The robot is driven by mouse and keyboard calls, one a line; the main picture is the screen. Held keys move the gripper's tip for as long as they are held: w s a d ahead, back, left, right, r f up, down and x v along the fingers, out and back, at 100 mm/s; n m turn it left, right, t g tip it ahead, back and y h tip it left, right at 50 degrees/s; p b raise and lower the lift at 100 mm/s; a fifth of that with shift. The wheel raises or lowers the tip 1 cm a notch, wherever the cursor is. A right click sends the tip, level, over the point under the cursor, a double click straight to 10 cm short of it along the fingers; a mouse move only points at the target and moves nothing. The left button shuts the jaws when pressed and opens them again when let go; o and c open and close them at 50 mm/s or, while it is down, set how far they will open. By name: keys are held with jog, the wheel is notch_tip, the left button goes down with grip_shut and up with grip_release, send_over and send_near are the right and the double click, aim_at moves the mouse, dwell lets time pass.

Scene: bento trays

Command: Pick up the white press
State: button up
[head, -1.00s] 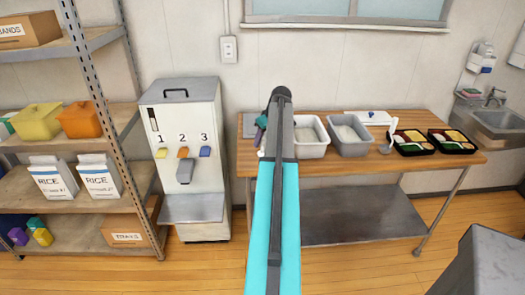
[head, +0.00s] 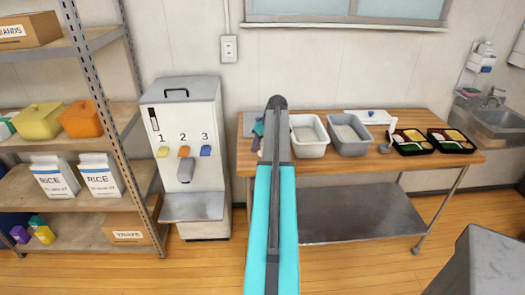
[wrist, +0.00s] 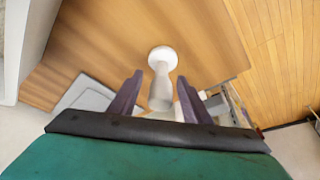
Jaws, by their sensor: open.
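The white press (wrist: 162,60) shows in the wrist view, with a rounded end and a narrower body. It lies in line with the gap between the two dark purple fingers of my gripper (wrist: 160,82). The fingers are apart, one on each side of the press, and I see no contact. In the head view my arm covers most of this spot. Only a bit of my gripper (head: 257,130) shows left of the arm, over the left end of the wooden table (head: 330,172), and I cannot make out the press clearly there.
A white bin (head: 309,151) and a grey bin (head: 349,148) stand just right of my arm. Two black bento trays (head: 412,149) sit farther right. A dispenser (head: 192,100) stands left of the table. A grey tray (wrist: 85,100) lies near the gripper's left finger.

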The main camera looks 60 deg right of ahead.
aim_at(260, 151)
grip_shut()
jog(key=shift+r, duration=0.2)
jog(key=shift+r+b, duration=0.7)
jog(key=shift+r, duration=0.7)
jog(key=s+a+r+b, duration=0.1)
jog(key=s+a+b, duration=0.1)
jog(key=s, duration=1.3)
jog(key=shift+s+a+r+b, duration=0.2)
jog(key=shift+s+r+b, duration=0.2)
jog(key=shift+b, duration=0.3)
